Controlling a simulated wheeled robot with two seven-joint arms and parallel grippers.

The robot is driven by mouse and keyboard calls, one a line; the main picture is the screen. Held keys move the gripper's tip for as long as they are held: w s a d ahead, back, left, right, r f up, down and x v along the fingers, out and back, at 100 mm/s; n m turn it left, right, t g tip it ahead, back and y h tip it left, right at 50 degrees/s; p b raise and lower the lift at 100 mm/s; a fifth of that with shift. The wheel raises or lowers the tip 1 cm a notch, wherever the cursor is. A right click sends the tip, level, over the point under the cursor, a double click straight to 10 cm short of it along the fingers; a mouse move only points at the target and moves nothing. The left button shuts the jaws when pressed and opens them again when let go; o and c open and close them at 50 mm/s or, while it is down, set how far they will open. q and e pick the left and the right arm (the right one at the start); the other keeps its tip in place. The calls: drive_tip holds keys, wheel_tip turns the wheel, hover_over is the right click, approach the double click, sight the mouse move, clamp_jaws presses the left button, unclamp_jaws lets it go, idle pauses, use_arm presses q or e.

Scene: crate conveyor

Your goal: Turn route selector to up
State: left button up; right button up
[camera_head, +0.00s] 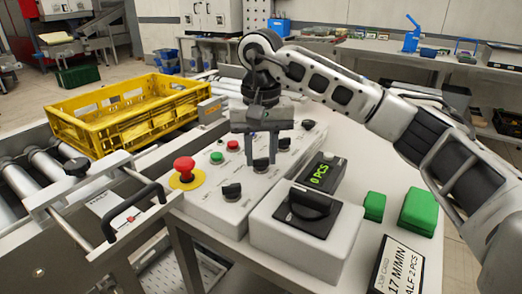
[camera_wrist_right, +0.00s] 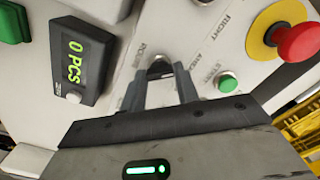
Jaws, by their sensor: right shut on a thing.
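My right gripper (camera_head: 262,158) points down at the panel. It is shut on a black selector knob (camera_head: 261,165) in the middle of the panel. The knob shows between the fingers in the right wrist view (camera_wrist_right: 160,69), mostly hidden, so its pointing direction cannot be told. Other black knobs stand nearer (camera_head: 232,191) and farther (camera_head: 284,144). My left gripper is not in view.
A red emergency button (camera_head: 184,169) and a green button (camera_head: 217,157) stand left of the gripper. A counter reading 0 PCS (camera_head: 322,172) and a box with a big black rotary switch (camera_head: 310,204) lie right. A yellow crate (camera_head: 75,122) sits on the conveyor.

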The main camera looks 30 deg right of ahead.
drive_tip(key=m, duration=0.4)
drive_tip(key=shift+r+p, duration=0.1)
drive_tip(key=shift+p, duration=0.25)
drive_tip(key=m, duration=0.4)
drive_tip(key=shift+m+p, duration=0.3)
drive_tip(key=m, duration=0.4)
drive_tip(key=shift+m, duration=0.3)
use_arm(q)
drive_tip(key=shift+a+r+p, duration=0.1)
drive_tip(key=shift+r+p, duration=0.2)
drive_tip(key=shift+p, duration=0.05)
use_arm(e)
drive_tip(key=shift+m, duration=1.7)
drive_tip(key=o, duration=1)
